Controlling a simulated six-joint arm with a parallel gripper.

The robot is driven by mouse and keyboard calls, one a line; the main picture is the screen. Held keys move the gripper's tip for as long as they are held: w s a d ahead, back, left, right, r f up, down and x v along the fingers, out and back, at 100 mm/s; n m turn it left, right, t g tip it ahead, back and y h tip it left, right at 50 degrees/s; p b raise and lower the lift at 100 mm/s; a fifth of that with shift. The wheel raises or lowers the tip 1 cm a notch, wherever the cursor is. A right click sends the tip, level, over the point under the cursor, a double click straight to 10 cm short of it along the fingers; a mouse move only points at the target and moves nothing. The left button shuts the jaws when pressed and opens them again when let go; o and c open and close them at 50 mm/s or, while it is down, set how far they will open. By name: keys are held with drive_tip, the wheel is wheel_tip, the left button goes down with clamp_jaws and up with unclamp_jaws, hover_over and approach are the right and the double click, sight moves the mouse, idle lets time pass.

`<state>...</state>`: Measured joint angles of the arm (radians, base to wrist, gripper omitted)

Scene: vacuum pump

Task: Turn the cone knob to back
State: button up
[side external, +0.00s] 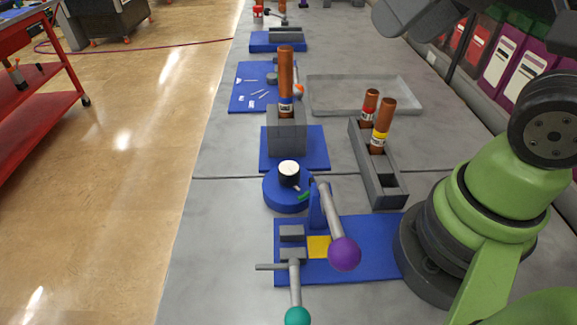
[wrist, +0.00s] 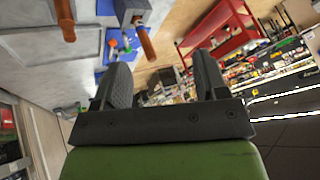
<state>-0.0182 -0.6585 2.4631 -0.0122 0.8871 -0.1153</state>
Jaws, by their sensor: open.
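A short black knob with a white top (side external: 289,170) stands on a round blue base (side external: 287,199) in the middle of the side external view; it looks like the cone knob. A small green mark shows on the base at its right side. Which way the knob points is too small to tell. My gripper (wrist: 164,76) shows in the wrist view with its two dark fingers wide apart and nothing between them. It is held away from the bench fixtures. I cannot make out the knob in the wrist view.
A purple-ball lever (side external: 345,254) and a teal-ball lever (side external: 298,316) stand in front of the round base. Behind it is a grey block (side external: 287,136) holding a copper tube (side external: 286,72). A grey rack (side external: 389,188) with two tubes and an empty tray (side external: 365,108) lie right.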

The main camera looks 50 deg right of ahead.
drive_tip(key=w+a+f+n+g, duration=0.25)
drive_tip(key=w+f+n, duration=0.25)
drive_tip(key=w+n, duration=0.4)
drive_tip(key=n+g+h, duration=0.2)
drive_tip(key=n+g, duration=0.2)
drive_tip(key=n, duration=0.9)
hover_over(288, 169)
wheel_tip(288, 169, down, 12)
drive_tip(key=shift+d+r, duration=0.1)
drive_tip(key=shift+f, duration=0.35)
wheel_tip(288, 169, down, 10)
drive_tip(key=shift+r, duration=0.25)
drive_tip(key=shift+c, duration=0.5)
drive_tip(key=c, duration=0.8)
drive_tip(key=shift+c, duration=0.2)
